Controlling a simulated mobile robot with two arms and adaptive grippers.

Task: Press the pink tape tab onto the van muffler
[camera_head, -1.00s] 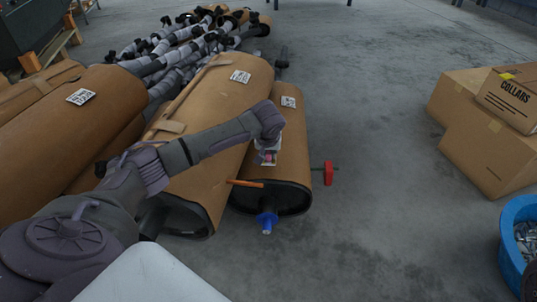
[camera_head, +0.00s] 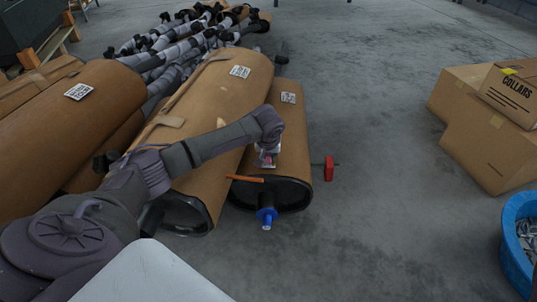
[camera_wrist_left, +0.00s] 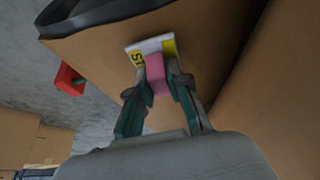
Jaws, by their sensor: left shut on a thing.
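My left gripper (camera_head: 267,160) is shut on a small pink tape tab (camera_wrist_left: 156,74), which shows between the fingertips in the left wrist view. A white and yellow printed tag (camera_wrist_left: 152,46) is right at the tab, just beyond the fingertips. The gripper is over the near part of the rightmost brown-wrapped muffler (camera_head: 292,130), which has a dark end rim and a blue-capped pipe (camera_head: 267,216). The muffler's brown side (camera_wrist_left: 205,25) is close behind the tag; I cannot tell whether they touch. My right gripper is not in view.
A larger brown muffler (camera_head: 215,100) lies directly left of it, and another (camera_head: 70,125) further left. An orange stick (camera_head: 245,178) and a red piece (camera_head: 329,168) are near the rightmost muffler. Cartons (camera_head: 478,140) and a blue tub (camera_head: 512,225) stand right; floor between is clear.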

